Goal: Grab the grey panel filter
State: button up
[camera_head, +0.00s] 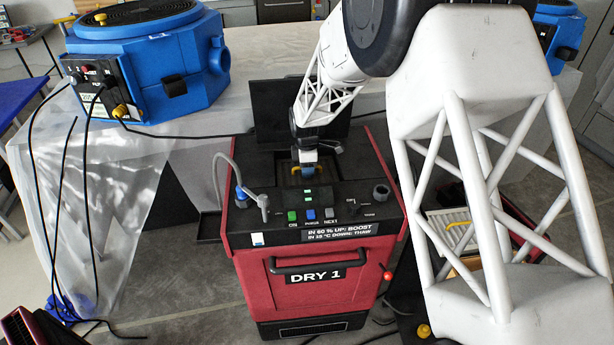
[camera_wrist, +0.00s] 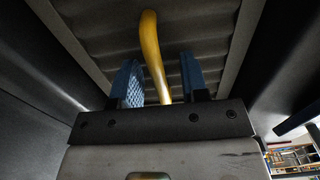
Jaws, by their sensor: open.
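The grey panel filter (camera_wrist: 105,30) shows in the wrist view as a ribbed grey surface in a dark-walled opening. A curved yellow handle (camera_wrist: 150,45) stands out from it. My gripper (camera_wrist: 160,80) is open, with one blue-padded finger on each side of the handle. Gaps show between the handle and both fingers, so it is not gripped. In the head view my gripper (camera_head: 308,164) reaches into the open top of the red dryer marked DRY 1 (camera_head: 290,265). The filter is mostly hidden there by the arm and the control panel.
The dryer's dark raised lid (camera_head: 270,115) stands behind my gripper. A hose with a nozzle (camera_head: 262,203) and buttons sit on its front panel. A blue blower (camera_head: 150,60) stands on the covered table at left. A pale ribbed panel (camera_head: 452,225) lies at right.

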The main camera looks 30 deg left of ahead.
grip_shut()
jog(key=shift+r, duration=0.2)
jog(key=shift+r, duration=4.85)
